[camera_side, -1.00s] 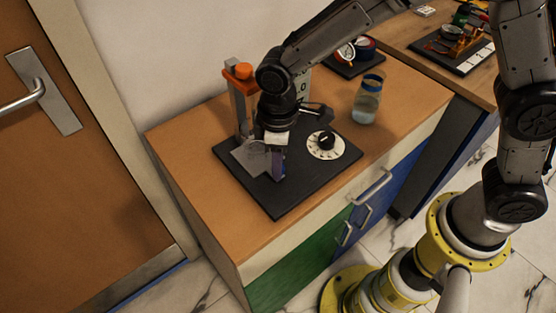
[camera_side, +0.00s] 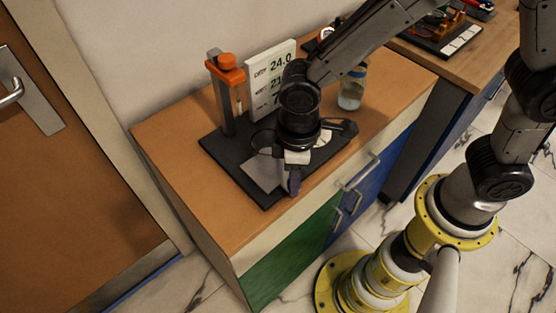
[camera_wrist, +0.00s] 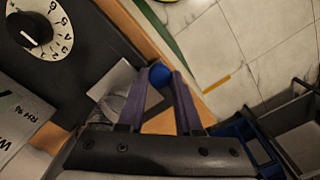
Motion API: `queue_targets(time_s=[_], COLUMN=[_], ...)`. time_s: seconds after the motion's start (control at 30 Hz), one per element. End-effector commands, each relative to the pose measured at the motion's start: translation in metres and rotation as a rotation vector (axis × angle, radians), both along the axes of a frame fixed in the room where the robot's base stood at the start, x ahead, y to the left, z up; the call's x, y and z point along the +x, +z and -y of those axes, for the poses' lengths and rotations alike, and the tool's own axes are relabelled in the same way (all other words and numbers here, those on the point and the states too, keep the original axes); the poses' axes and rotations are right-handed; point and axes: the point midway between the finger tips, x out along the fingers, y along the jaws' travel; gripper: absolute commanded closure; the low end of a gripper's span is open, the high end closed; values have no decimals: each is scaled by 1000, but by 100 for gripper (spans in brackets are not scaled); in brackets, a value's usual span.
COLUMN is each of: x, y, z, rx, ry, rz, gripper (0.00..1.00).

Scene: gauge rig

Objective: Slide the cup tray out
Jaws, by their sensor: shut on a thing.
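The cup tray (camera_side: 266,173) is a thin light grey plate on the black base board (camera_side: 228,163), near the board's front edge. It also shows in the wrist view (camera_wrist: 115,84), left of my fingers. A blue knob (camera_wrist: 160,75), which looks like the tray's pull, sits between my purple fingertips. My gripper (camera_side: 294,190) is shut on this knob at the front of the tray, pointing down. In the side view my gripper hides the knob and part of the tray. A thin ring-like outline (camera_side: 262,140) shows behind the tray; I cannot tell what it is.
A grey stand with an orange top (camera_side: 227,62) rises from the board, beside a white readout panel (camera_side: 270,80). A dial (camera_wrist: 38,30) lies right of my gripper in the side view. A glass jar (camera_side: 351,90) stands behind. Bare wood lies left of the board.

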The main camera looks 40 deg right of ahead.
Motion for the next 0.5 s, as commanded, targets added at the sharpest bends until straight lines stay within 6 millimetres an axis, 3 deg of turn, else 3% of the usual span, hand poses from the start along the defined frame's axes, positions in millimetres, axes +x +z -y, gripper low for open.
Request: queue_targets(time_s=[0.37, 0.4, 0.5], x=[-7, -7, -7], y=[1, 1, 1], z=[-1, -1, -1], rx=[3, 2, 2], ry=[-2, -2, -1], rz=[-1, -2, -2], gripper=[100, 59, 41])
